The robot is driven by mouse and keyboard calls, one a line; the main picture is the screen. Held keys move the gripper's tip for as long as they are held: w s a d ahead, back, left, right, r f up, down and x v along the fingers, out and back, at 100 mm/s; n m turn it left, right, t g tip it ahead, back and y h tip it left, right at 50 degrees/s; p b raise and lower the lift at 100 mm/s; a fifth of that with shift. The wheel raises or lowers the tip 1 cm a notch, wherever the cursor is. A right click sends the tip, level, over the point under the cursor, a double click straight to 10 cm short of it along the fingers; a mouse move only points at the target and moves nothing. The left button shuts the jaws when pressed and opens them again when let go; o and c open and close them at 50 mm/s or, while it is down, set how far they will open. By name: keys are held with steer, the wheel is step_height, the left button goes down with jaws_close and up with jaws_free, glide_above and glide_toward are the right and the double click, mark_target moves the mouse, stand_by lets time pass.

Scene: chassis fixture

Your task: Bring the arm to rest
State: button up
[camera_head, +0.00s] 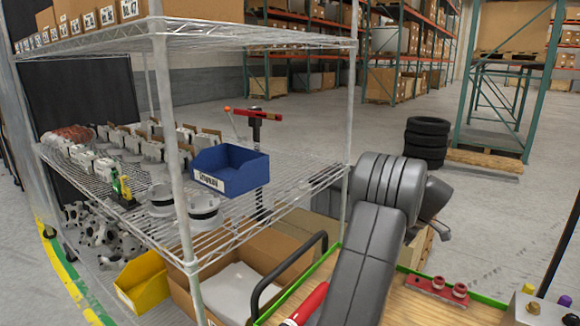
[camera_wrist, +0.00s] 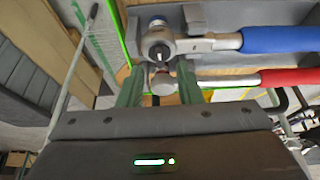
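My arm (camera_head: 370,230) rises from the bottom of the head view and bends over at a grey joint beside the wire shelf. My gripper (camera_wrist: 160,75) shows in the wrist view, with two green fingers standing apart. The fingers look open, with nothing visibly clamped between them. A ratchet-like tool with a blue handle (camera_wrist: 270,39) and one with a red handle (camera_wrist: 285,76) lie beyond the fingers, their metal heads lined up with the gap. How near they are is hard to tell. The gripper's fingers are not clearly visible in the head view.
A wire shelf (camera_head: 255,40) stands at left, holding a blue bin (camera_head: 232,168) and several white parts. A yellow bin (camera_head: 142,284) is below. A wooden worktop (camera_head: 415,300) with green edging lies at lower right, with a red holder (camera_head: 437,290). Stacked tires (camera_head: 427,140) stand on open floor behind.

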steer(key=shift+x, duration=1.45)
